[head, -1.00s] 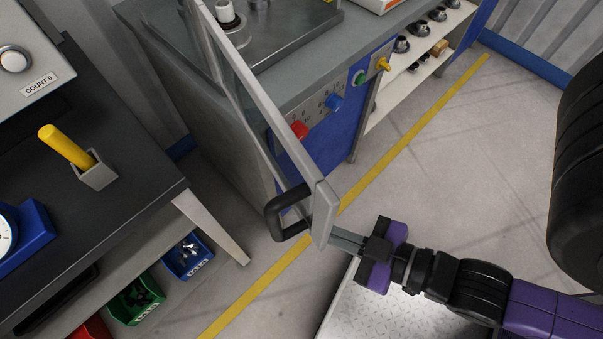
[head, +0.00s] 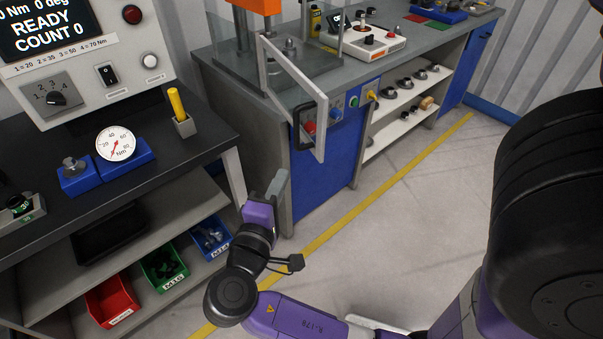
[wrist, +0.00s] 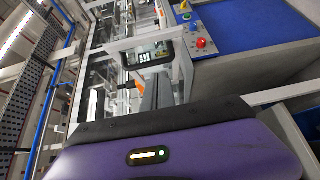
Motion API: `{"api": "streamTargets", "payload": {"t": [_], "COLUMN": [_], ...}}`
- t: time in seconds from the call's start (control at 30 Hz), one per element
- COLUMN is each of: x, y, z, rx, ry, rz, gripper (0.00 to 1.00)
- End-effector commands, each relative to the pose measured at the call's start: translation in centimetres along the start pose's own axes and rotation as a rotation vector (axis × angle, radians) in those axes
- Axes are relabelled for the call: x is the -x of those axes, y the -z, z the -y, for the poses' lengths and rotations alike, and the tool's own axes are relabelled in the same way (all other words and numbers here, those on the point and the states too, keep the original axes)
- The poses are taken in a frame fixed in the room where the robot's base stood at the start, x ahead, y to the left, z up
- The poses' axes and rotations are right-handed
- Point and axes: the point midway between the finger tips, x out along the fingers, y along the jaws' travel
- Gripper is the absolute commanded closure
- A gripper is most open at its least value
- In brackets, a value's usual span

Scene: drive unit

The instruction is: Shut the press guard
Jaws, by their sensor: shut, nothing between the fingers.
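The press guard (head: 293,64), a clear panel in a grey frame, stands swung out from the press over the bench's front edge. Its black loop handle (head: 298,128) is near the free end; the guard frame (wrist: 186,72) and handle (wrist: 179,46) also show in the wrist view. My gripper (head: 277,184) is shut and empty, pointing up, below and to the left of the handle in the head view. The fingers (wrist: 156,90) show in the wrist view below the handle; the head view shows them apart from the guard.
The press bench (head: 255,130) has red and blue knobs under the guard. A dark table (head: 150,130) with a yellow-handled tool (head: 177,104) and a dial gauge (head: 116,142) stands at left, with coloured bins (head: 164,267) below. The floor at right is open.

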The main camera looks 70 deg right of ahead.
Motion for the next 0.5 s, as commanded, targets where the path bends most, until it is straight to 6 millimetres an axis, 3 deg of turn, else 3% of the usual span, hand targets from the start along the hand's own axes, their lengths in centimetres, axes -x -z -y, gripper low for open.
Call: {"api": "streamTargets", "payload": {"t": [0.1, 0.27, 0.5], "x": [-0.1, -1.0, -5.1], "y": [-0.5, -0.8, -1.1], "z": [-1.8, -2.1, -2.3], "rx": [-0.013, -0.014, -0.014], "ry": [-0.034, -0.042, -0.04], "rz": [0.07, 0.087, 0.087], "gripper": [1.0, 1.0, 1.0]}}
